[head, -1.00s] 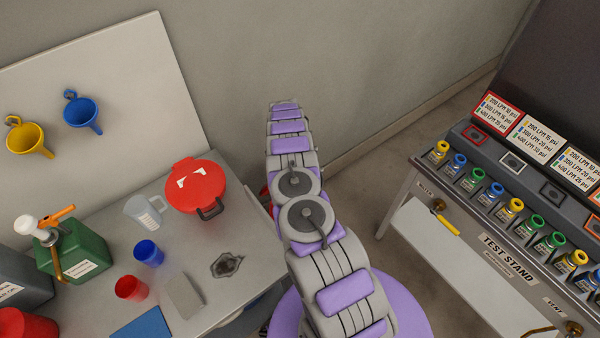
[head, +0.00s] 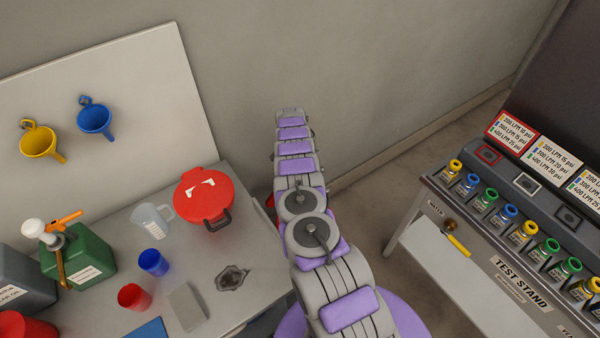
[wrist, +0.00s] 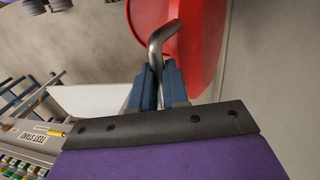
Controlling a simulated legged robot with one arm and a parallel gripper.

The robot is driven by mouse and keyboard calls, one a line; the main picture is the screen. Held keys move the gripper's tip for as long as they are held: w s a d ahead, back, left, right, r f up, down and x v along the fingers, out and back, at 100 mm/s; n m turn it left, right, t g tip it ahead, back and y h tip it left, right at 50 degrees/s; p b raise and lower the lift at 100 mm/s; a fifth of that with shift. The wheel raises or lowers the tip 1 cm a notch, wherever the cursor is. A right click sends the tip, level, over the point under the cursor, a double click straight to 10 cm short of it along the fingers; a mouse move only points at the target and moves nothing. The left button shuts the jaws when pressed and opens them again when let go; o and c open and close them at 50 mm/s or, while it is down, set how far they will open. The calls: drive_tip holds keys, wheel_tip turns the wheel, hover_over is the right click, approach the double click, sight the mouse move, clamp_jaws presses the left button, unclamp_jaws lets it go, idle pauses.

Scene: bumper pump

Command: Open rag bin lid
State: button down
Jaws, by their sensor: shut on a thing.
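The rag bin lid (wrist: 205,40) is a large red round surface at the top of the wrist view, seen close and nearly edge-on. A bent grey metal handle (wrist: 161,40) comes off it. My gripper (wrist: 159,78) is shut on this handle, with one blue-grey finger on each side. In the head view, only a small piece of a red thing (head: 270,200) shows at the left edge of my arm, probably the bin. My arm hides the rest of it and my gripper there. I cannot tell how far the lid is raised.
A table (head: 250,290) at left holds a red lidded pot (head: 203,196), a clear jug (head: 152,219), cups and a green can (head: 80,258). The test stand (head: 520,280) with several coloured-cap bottles stands at right. Bare floor lies between them, with the wall behind.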

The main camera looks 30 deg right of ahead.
drive_tip(key=c, duration=1.1)
unclamp_jaws()
drive_tip(key=shift+w+a+f, duration=0.15)
drive_tip(key=shift+a+f, duration=0.1)
drive_tip(key=shift+d+r, duration=0.1)
drive_tip(key=shift+r, duration=0.1)
drive_tip(key=shift+w+r, duration=0.1)
drive_tip(key=shift+r, duration=0.3)
drive_tip(key=w+r, duration=0.1)
drive_tip(key=r, duration=0.4)
drive_tip(key=w+r+p, duration=0.1)
drive_tip(key=r, duration=0.4)
drive_tip(key=w+r, duration=0.1)
drive_tip(key=r, duration=0.5)
drive_tip(key=shift+w+p, duration=0.15)
drive_tip(key=shift+p, duration=0.2)
drive_tip(key=shift+f, duration=0.1)
